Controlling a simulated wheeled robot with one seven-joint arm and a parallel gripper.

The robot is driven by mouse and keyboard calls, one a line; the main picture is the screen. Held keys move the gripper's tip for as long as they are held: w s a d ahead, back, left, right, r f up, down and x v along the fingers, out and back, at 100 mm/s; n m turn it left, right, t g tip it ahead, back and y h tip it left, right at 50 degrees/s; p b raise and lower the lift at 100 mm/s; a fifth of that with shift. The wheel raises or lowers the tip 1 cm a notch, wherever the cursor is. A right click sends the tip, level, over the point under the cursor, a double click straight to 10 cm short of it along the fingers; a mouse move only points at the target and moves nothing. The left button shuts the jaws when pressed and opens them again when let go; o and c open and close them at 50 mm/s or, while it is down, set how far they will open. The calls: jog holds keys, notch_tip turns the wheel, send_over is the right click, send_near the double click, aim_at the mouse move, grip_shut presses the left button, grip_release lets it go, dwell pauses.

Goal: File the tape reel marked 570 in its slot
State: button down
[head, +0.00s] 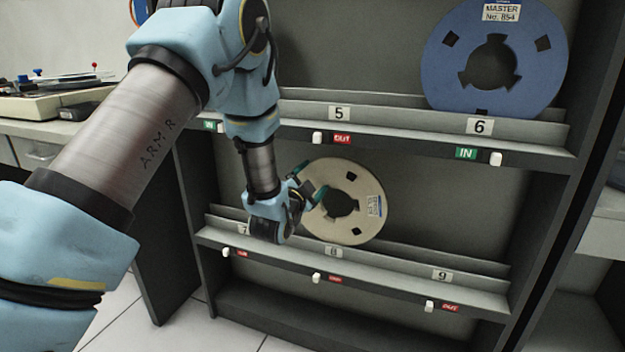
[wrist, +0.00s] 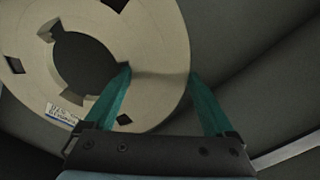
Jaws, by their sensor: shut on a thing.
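A cream tape reel (head: 325,225) with a dark hub hole stands nearly upright at the lower shelf, above the number 8 plate (head: 333,252). Its label is too small to read in the head view. My gripper (head: 311,197) is shut on the reel at its left side. In the wrist view the reel (wrist: 165,50) lies between the green fingers (wrist: 159,73); one fingertip is by the hub hole, the other by the outer rim. I cannot tell whether the reel's lower edge rests in the slot 8 groove.
A blue reel (head: 440,60) marked MASTER No. 854 stands above slot 6 (head: 480,126) on the upper shelf. Slot 9 (head: 442,275) is empty at the right. White sliders with OUT tags line the lower ledge. The upper shelf (head: 400,140) overhangs the reel. A bench (head: 40,125) stands left.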

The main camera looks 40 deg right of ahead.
jog(key=shift+f+b, duration=1.75)
dwell(1.1)
jog(key=shift+c, duration=0.5)
grip_release()
jog(key=shift+o, duration=0.5)
jog(key=shift+f, duration=0.15)
jog(key=b+v, duration=0.2)
jog(key=v, duration=1)
jog(key=shift+b, duration=0.3)
